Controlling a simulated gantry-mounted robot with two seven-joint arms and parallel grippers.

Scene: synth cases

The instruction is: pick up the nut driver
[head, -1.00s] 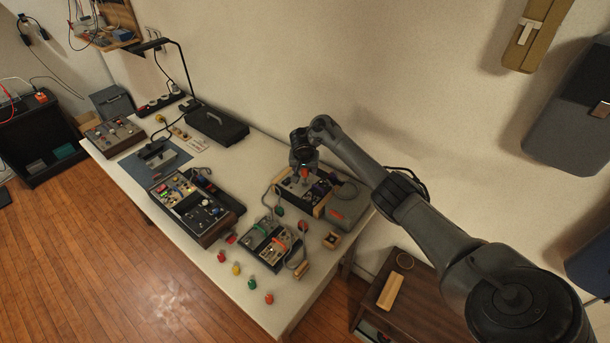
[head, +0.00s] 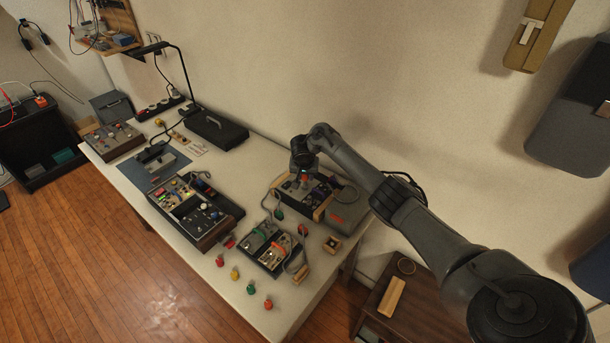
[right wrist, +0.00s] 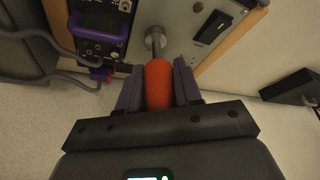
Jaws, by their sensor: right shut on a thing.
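The nut driver has an orange-red handle (right wrist: 158,86) and a metal shaft, seen in the right wrist view. My right gripper (right wrist: 159,92) is shut on the handle, with one purple finger on each side. The shaft points away from the gripper toward a grey panel in a wood-sided case; I cannot tell whether its tip touches the panel. In the head view my right gripper (head: 304,178) is over the case at the back right of the table, and the driver is mostly hidden there. My left gripper is not in view.
The wood-sided case (head: 323,211) is close below the gripper, with a grey box (head: 348,214) beside it. A smaller two-panel case (head: 270,250) with cables stands in front. Several coloured plugs (head: 235,273) line the front edge. A larger case (head: 196,212) stands left.

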